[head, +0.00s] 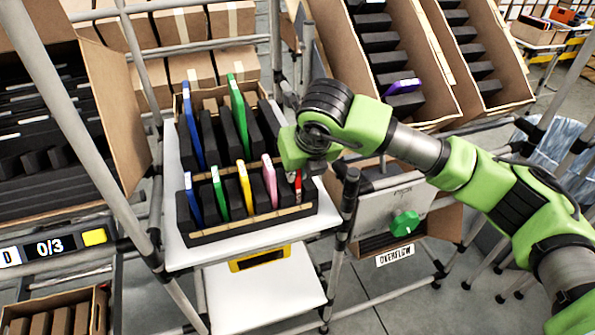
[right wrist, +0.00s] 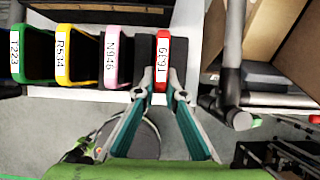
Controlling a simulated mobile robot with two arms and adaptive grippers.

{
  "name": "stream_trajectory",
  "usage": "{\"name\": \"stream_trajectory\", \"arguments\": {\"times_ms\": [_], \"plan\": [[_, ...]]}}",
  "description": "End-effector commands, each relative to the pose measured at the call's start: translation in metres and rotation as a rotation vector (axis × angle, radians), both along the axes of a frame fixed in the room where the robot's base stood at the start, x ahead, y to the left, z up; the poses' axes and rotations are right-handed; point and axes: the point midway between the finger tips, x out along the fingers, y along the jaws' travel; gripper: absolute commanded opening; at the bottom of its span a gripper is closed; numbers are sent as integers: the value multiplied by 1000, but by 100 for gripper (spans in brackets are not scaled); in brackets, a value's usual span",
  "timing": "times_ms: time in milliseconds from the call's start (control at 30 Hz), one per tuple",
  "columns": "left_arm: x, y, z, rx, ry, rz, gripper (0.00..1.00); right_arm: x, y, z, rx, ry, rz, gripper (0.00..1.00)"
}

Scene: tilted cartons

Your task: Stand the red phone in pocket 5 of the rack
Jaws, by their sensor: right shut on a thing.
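The red phone (head: 298,187) is upright at the right end of the front row of the black rack (head: 250,220). In the right wrist view the red phone (right wrist: 163,60) shows its white label between dark foam dividers. My right gripper (right wrist: 161,88) is shut on its near edge, one finger on each side. In the head view my right gripper (head: 300,172) is above that end pocket, its fingers largely hidden by the wrist. The phone's lower end is hidden, so I cannot tell how deep it sits. My left gripper is not in view.
Pink (head: 269,180), yellow (head: 245,186), green (head: 218,188) and blue (head: 193,198) phones stand left of it in the front row. A taller green phone (head: 238,115) and blue phone (head: 192,125) stand behind. A rack post (head: 347,215) is close on the right.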

Motion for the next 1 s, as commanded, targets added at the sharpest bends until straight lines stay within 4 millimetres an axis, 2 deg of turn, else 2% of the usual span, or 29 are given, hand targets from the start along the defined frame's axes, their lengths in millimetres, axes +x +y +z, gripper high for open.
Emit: {"name": "stream_trajectory", "arguments": {"times_ms": [100, 133, 200, 500, 633, 767, 1000], "plan": [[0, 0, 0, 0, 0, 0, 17, 0, 0, 0, 0, -1, 0, 0], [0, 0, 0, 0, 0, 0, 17, 0, 0, 0, 0, -1, 0, 18], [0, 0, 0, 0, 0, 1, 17, 0, 0, 0, 0, 0, 0, 30], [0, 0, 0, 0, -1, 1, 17, 0, 0, -1, -1, 2, 0, 30], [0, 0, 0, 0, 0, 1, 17, -3, -1, 7, 0, 0, -1, 30], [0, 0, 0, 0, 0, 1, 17, -12, -4, 26, 0, -3, 1, 30], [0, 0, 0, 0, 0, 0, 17, -35, -11, 72, 1, -5, 2, 30]]}}
